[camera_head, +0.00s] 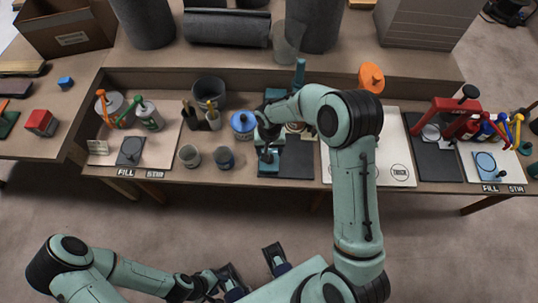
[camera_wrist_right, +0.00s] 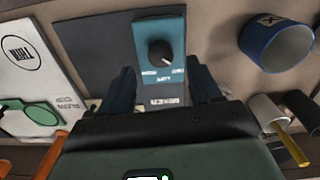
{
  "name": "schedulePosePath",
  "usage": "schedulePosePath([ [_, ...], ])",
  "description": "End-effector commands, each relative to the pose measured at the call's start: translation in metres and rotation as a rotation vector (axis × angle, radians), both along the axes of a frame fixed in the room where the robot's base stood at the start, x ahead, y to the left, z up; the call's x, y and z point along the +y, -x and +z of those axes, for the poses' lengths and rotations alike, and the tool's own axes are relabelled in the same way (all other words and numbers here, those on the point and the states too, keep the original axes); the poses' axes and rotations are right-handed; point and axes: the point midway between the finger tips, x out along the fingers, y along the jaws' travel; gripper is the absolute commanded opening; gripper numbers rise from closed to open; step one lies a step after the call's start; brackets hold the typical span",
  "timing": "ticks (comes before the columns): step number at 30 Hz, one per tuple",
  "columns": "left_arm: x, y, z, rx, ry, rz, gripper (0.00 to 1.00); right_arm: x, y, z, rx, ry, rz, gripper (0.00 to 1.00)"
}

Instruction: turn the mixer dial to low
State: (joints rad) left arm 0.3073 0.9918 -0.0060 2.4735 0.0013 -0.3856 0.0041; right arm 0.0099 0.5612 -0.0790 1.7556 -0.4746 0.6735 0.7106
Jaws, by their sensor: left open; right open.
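The mixer is a teal unit with a dark base. In the head view the mixer base (camera_head: 269,168) is partly hidden by my right arm. My right gripper (camera_wrist_right: 164,88) is open, its two fingers on either side of the panel's near end, with the dial ahead and apart from them. My left gripper (camera_head: 253,270) is open and empty in front of the table.
Two small cups (camera_head: 190,156) stand near the front edge. A white board (camera_head: 398,172) lies right of the mixer. A red device (camera_head: 444,112) stands farther right.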

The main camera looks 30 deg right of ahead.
Motion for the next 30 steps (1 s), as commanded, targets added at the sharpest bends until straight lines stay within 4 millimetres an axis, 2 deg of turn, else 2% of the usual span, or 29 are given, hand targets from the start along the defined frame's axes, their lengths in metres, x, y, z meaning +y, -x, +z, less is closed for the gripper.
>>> schedulePosePath([
  [3,0.0,0.0,-0.001,0.0,0.0,0.0,0.43,0.0,0.001,-0.022,0.004,-0.001,0.0,0.63],
  [7,0.0,0.0,-0.002,0.0,0.0,0.0,0.43,0.0,0.0,-0.036,0.002,0.0,0.0,0.63],
  [12,0.0,0.0,-0.002,0.0,0.0,0.0,0.43,0.0,0.0,-0.044,0.0,-0.001,0.0,0.63],
  [19,0.0,0.0,-0.002,0.0,0.0,0.0,0.43,0.0,0.0,-0.045,-0.001,0.0,0.0,0.63],
  [20,0.0,0.0,-0.002,0.0,0.0,0.0,0.43,0.0,0.0,-0.045,-0.001,0.0,0.0,0.6],
  [24,0.0,0.0,-0.002,0.0,0.0,0.0,0.43,0.0,0.0,-0.044,0.0,-0.001,0.0,0.14],
  [25,0.0,0.0,-0.002,0.0,0.0,0.0,0.43,0.0,0.0,-0.044,0.0,-0.001,0.0,0.07],
  [30,0.0,0.001,-0.003,0.0,0.0,0.0,0.43,0.0,0.0,-0.044,0.0,-0.001,-0.004,0.07],
])
